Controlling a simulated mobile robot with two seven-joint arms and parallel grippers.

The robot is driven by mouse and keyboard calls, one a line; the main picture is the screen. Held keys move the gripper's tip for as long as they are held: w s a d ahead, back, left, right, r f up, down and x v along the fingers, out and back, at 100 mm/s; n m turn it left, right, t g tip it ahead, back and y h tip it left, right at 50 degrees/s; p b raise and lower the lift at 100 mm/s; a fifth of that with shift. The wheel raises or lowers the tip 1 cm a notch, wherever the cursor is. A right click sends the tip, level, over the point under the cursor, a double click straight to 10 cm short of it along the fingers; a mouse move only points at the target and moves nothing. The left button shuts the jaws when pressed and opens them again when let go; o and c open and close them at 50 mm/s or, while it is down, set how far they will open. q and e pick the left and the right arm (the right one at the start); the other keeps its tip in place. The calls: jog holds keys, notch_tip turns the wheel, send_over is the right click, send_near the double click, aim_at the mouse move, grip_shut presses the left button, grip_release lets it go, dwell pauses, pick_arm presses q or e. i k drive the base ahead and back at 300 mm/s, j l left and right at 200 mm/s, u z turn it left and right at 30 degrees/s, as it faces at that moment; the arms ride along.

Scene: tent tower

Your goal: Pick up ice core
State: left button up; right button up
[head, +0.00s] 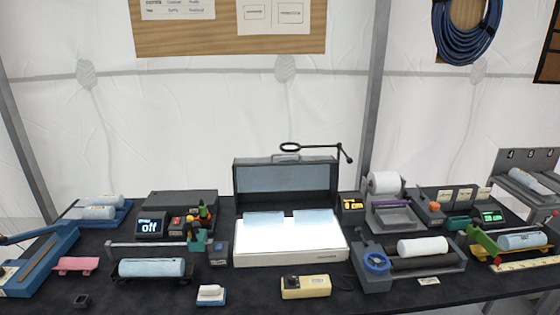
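Several pale cylinders that look like ice cores lie on the table. One pale blue core (152,268) lies in a dark cradle at the front left. A whiter core (422,247) lies on a grey device with a blue handwheel at the right. Another pale blue core (524,240) lies in a green and yellow holder at the far right. Pale cores (96,212) also lie on a blue tray at the back left. I cannot tell which core the task means. Neither of my grippers shows in the head view.
A dark table (255,289) spans the view. A lit white light box (291,244) with a raised lid stands in the middle. A magnifier arm (318,147) sticks up behind it. A yellow device (305,287) and a small blue-white block (211,295) lie in front.

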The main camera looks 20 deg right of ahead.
aim_at(313, 216)
jog(key=z, duration=2.2)
jog(key=u, duration=1.4)
jog(key=j+z, duration=0.5)
jog(key=j, duration=0.2)
